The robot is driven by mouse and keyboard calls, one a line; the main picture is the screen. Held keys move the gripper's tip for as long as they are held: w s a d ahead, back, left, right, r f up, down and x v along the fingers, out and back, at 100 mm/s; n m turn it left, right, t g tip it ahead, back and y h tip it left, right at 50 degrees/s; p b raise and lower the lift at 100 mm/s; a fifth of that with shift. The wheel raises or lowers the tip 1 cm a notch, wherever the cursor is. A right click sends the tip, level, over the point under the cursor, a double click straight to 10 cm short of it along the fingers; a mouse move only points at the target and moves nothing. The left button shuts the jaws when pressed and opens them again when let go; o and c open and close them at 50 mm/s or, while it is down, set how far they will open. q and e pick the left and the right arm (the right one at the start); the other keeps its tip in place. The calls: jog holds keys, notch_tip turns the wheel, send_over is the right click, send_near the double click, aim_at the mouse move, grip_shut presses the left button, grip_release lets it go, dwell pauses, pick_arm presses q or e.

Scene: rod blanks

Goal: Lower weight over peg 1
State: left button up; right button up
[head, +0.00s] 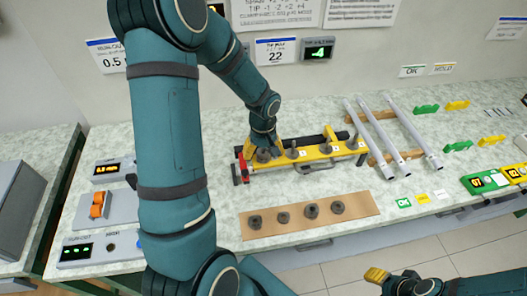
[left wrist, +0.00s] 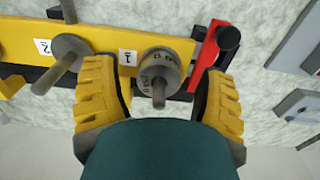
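The yellow bar (head: 310,153) carries a row of upright grey pegs. In the left wrist view a grey ring-shaped weight (left wrist: 160,68) with lettering is around the peg (left wrist: 159,97) beside the "1" label (left wrist: 126,58); the peg's end sticks out through it. I cannot tell whether the weight rests fully on the base. My left gripper (left wrist: 164,95) has its yellow fingers apart on both sides of the weight, with gaps visible. In the head view the left gripper (head: 262,150) is at the bar's left end and partly hides the weight. My right gripper (head: 376,275) is low at the right.
Peg 2 (left wrist: 67,57) stands close beside the left finger. A red lever (head: 243,168) is at the bar's left end. Several grey weights (head: 311,211) sit on a brown board (head: 358,204) in front. Long rods (head: 408,128) lie to the right.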

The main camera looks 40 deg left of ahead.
pick_arm(q)
notch_tip(320, 180, up, 12)
jog(key=shift+r, duration=0.1)
dwell(0.5)
jog(key=shift+s, duration=0.1)
